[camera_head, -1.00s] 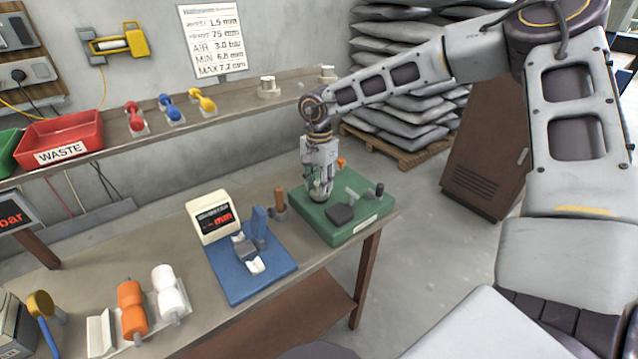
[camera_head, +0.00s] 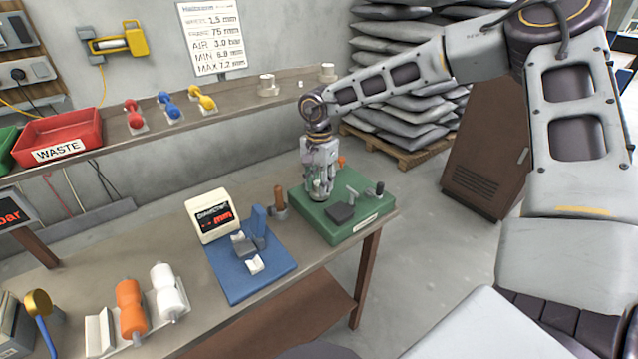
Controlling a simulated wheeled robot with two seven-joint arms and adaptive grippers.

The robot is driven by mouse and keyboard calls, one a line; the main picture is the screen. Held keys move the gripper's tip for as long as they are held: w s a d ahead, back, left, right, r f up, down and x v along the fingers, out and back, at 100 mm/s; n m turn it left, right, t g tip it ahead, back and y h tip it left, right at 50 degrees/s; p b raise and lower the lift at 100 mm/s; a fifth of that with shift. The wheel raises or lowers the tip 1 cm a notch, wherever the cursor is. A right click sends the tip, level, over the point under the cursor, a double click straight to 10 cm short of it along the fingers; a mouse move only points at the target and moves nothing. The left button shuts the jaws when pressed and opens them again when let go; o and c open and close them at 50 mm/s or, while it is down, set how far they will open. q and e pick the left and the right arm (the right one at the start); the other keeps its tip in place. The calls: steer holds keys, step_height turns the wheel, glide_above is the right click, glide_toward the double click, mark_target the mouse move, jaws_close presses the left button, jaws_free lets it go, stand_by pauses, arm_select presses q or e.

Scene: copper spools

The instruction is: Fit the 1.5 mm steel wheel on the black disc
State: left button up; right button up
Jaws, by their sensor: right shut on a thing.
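My right gripper (camera_head: 320,190) points down over the green base (camera_head: 345,232) at the right end of the bench. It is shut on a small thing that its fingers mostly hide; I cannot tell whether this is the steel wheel. A black square block (camera_head: 340,212) and a dark-ended grey part (camera_head: 379,188) sit on the green base. I cannot make out the black disc; the gripper covers the back left of the base. My left gripper is not in view.
A blue gauge stand (camera_head: 258,262) with a display (camera_head: 213,215) stands left of the green base. A brown-handled tool (camera_head: 279,200) stands between them. A shelf (camera_head: 230,108) runs behind.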

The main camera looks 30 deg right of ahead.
steer(key=o, duration=1.2)
steer(key=shift+r, duration=0.1)
step_height(320, 180, up, 12)
stand_by(1.1)
step_height(320, 180, up, 9)
steer(key=p, duration=0.9)
steer(key=shift+r+p, duration=0.35)
steer(key=shift+p, duration=0.15)
